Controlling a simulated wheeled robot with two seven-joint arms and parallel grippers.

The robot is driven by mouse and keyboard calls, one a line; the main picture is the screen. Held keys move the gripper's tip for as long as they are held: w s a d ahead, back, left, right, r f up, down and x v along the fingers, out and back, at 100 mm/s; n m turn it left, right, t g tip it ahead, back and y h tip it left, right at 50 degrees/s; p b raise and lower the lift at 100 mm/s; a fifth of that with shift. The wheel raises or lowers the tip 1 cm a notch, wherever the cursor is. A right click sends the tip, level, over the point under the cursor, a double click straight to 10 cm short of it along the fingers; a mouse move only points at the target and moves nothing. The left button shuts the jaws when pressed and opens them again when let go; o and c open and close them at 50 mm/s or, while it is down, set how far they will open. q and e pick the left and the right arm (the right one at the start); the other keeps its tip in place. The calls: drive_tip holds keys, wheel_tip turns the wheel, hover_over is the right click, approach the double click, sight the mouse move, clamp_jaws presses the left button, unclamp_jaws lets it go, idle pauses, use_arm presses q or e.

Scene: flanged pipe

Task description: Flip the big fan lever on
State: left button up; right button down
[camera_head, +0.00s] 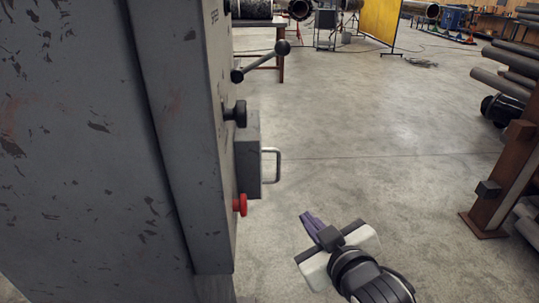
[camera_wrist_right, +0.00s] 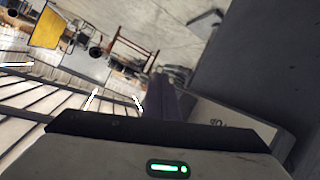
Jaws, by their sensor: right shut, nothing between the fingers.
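A scuffed grey cabinet (camera_head: 75,150) fills the left of the head view. On its narrow face are a lever with black ball knobs (camera_head: 260,60), a black knob (camera_head: 236,113), a grey box with a U-shaped metal handle (camera_head: 276,165) and a red button (camera_head: 240,205). I cannot tell which part is the big fan lever. My right gripper (camera_head: 308,219) is below and right of the handle and red button, apart from them. Its purple fingers are shut and empty, and show dimly in the right wrist view (camera_wrist_right: 162,98). My left gripper is out of view.
A rusty steel rack (camera_head: 502,180) with pipes (camera_head: 510,80) stands at the right. A yellow screen (camera_head: 381,22) and a table (camera_head: 265,58) stand farther back. The concrete floor (camera_head: 370,120) between cabinet and rack is clear.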

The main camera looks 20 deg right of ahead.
drive_tip(key=w+a+r+n+t, duration=0.1)
drive_tip(key=w+r+t, duration=0.1)
drive_tip(key=r, duration=0.4)
drive_tip(key=w+r+t, duration=0.3)
drive_tip(key=r, duration=0.4)
drive_tip(key=n+t+y, duration=0.1)
drive_tip(key=n+t, duration=0.2)
drive_tip(key=t, duration=0.2)
approach(270, 57)
drive_tip(key=s+r, duration=0.1)
drive_tip(key=s, duration=0.1)
drive_tip(key=shift+s+a, duration=0.2)
drive_tip(key=shift+a, duration=0.15)
drive_tip(key=shift+w+r, duration=0.1)
drive_tip(key=p+x, duration=0.2)
drive_tip(key=x, duration=0.7)
drive_tip(key=shift+w, duration=0.4)
